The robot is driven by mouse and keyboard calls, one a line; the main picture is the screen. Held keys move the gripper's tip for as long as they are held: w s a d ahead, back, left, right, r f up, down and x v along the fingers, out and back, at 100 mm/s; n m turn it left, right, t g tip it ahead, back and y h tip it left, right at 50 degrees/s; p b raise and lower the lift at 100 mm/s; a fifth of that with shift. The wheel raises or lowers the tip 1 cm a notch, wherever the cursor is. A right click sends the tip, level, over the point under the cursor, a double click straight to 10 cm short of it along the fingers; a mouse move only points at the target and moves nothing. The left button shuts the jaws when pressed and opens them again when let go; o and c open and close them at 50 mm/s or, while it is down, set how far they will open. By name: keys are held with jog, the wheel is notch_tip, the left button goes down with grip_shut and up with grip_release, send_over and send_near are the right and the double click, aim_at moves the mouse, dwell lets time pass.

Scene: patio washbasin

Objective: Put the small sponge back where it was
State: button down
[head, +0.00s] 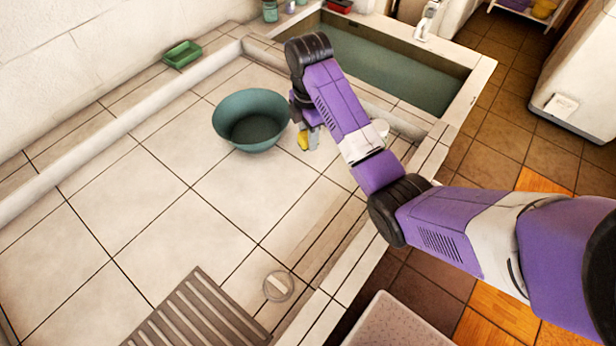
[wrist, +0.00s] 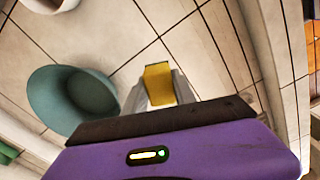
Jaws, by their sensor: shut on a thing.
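My gripper (head: 308,138) is shut on a small yellow sponge (head: 303,140), just right of the teal bowl. The sponge also shows between the fingers in the wrist view (wrist: 158,84). It appears to be held above the tiled surface (head: 190,225); the exact height is hard to judge. A green tray-like dish (head: 182,54) sits on the ledge by the wall at the back left, and it looks empty. Part of the sponge is hidden by my fingers.
The teal bowl (head: 250,118) stands close to the left of my gripper. A water-filled basin (head: 385,68) lies behind my arm. A white round container (head: 380,127) is partly hidden by my arm. A slatted grey rack (head: 195,315) lies in front. The left tiles are clear.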

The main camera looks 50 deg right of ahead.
aim_at(308, 178)
notch_tip(308, 178, down, 17)
jog(key=shift+r+b, duration=0.1)
jog(key=shift+b, duration=0.35)
jog(key=c, duration=1)
grip_release()
notch_tip(308, 178, up, 12)
jog(key=shift+b, duration=0.45)
